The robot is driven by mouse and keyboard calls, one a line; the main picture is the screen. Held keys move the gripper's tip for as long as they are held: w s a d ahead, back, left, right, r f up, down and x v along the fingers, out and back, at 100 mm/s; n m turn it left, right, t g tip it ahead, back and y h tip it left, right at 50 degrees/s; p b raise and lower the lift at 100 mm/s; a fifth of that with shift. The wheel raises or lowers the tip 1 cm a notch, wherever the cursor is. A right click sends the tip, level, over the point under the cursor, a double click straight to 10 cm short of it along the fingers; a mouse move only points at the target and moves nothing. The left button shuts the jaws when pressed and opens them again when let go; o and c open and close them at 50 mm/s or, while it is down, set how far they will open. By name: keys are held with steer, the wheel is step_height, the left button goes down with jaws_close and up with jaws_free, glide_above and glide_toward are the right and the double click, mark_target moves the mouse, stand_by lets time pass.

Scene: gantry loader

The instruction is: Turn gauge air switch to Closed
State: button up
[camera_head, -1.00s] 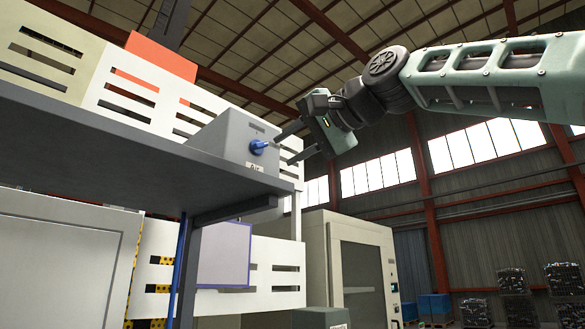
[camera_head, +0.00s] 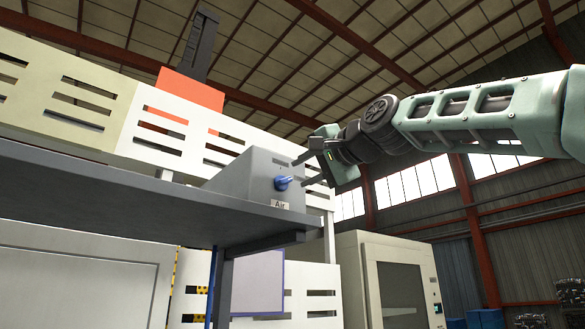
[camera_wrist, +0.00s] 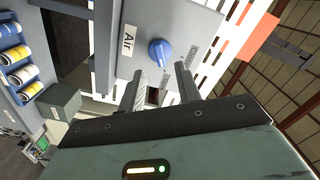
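The gauge air switch is a blue knob (camera_head: 283,183) on the sloped face of a grey box (camera_head: 243,182), above a small label reading "Air" (camera_head: 280,204). My gripper (camera_head: 299,174) is open and empty, close in front of the knob and to its right in the head view. In the wrist view the knob (camera_wrist: 160,52) shows just beyond my open fingertips (camera_wrist: 160,68), in line with the gap between them. The fingers look apart from the knob. A second small label (camera_wrist: 192,56) on the box is too small to read.
The box stands on a dark grey shelf (camera_head: 130,190) with slotted white panels (camera_head: 165,135) behind it. A shelf post (camera_head: 222,285) stands below. A light cabinet (camera_head: 388,265) stands at the lower right. Yellow-and-white rolls (camera_wrist: 20,75) lie at left in the wrist view.

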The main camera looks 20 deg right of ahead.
mark_target(288, 180)
steer(key=p+x, duration=0.1)
steer(key=x, duration=0.4)
steer(key=shift+p, duration=0.3)
jaws_close()
